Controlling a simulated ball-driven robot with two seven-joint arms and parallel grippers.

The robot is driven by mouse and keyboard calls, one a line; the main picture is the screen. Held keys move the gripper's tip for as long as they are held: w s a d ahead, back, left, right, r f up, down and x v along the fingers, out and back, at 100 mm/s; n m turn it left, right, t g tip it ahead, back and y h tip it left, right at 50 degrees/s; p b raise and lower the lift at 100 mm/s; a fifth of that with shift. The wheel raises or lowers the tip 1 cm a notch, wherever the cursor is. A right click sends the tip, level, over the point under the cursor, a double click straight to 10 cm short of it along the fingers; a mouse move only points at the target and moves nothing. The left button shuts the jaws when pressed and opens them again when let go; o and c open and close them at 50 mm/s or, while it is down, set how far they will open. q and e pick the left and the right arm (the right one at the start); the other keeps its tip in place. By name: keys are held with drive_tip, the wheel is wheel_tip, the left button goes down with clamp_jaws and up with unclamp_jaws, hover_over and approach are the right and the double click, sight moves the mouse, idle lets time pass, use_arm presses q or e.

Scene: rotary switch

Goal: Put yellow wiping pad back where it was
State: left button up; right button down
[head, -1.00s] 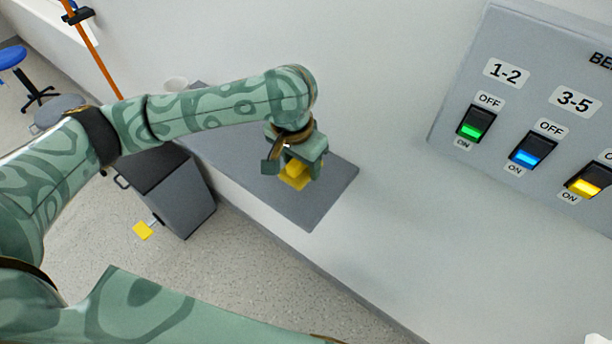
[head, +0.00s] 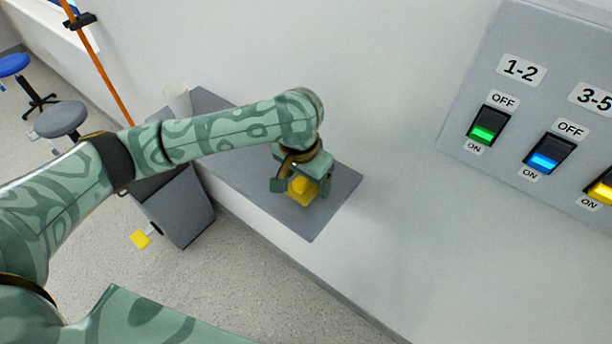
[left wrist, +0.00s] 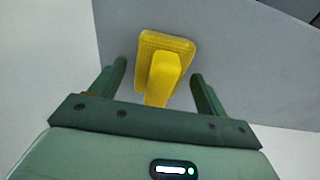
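The yellow wiping pad (head: 303,189) lies on the grey wall shelf (head: 322,222), under and between the fingers of my left gripper (head: 298,190). In the left wrist view the pad (left wrist: 168,45) shows a flat base with a raised yellow handle (left wrist: 163,78) pointing toward the camera. The fingers of my left gripper (left wrist: 160,85) stand wide apart on both sides of the handle, with a gap on each side. My left gripper is open and holds nothing. My right gripper is not in view.
A white cup (head: 177,97) stands at the shelf's far end. A panel with switches (head: 546,152) is on the wall at right. Below the shelf stand a dark grey cabinet (head: 182,212) and a stool (head: 60,118). The shelf's near right end is bare.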

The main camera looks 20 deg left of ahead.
sight(301, 180)
use_arm(q)
wheel_tip(301, 180, up, 12)
drive_tip(key=s+p, duration=0.1)
drive_tip(key=p, duration=0.4)
drive_tip(key=shift+s+a+p, duration=0.3)
drive_tip(key=shift+s+p, duration=0.1)
